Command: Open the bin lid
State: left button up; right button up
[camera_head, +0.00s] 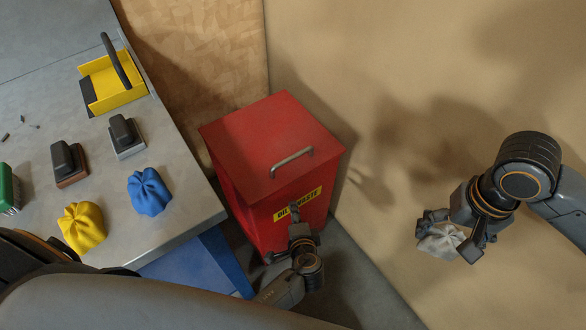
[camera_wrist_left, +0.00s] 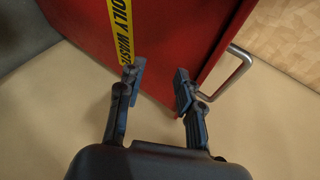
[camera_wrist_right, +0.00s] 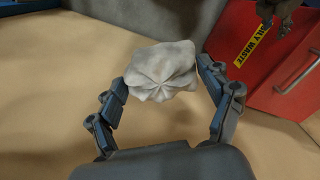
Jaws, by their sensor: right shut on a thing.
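The red bin (camera_head: 270,170) stands on the floor in the corner with its lid (camera_head: 272,145) down. A metal handle (camera_head: 292,161) is on the lid near its front edge. A yellow "OILY WASTE" label (camera_head: 306,202) is on the front. My left gripper (camera_head: 295,212) is in front of the bin by the label; in the left wrist view its fingers (camera_wrist_left: 158,80) are apart and empty, and the handle (camera_wrist_left: 228,73) lies to their right. My right gripper (camera_head: 450,240) is shut on a crumpled white rag (camera_wrist_right: 160,72), held right of the bin and apart from it.
A grey workbench (camera_head: 190,215) is at the left. On it are a blue rag (camera_head: 149,191), a yellow rag (camera_head: 82,227), two dark-handled blocks, a green brush (camera_head: 8,190) and a yellow tool (camera_head: 112,82). Walls stand close behind and right of the bin.

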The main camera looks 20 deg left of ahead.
aim_at(293, 156)
pick_arm(q)
jog(key=w+r+t+y+b, duration=0.2)
jog(key=w+r+t+y, duration=0.15)
jog(key=r, duration=0.65)
jog(key=shift+n+g+h, duration=0.25)
jog(key=shift+n+h, duration=0.15)
jog(key=shift+h, duration=0.15)
jog(key=x, duration=1.1)
jog(key=shift+w+d+f, duration=0.1)
jog(key=shift+w, duration=0.3)
grip_shut()
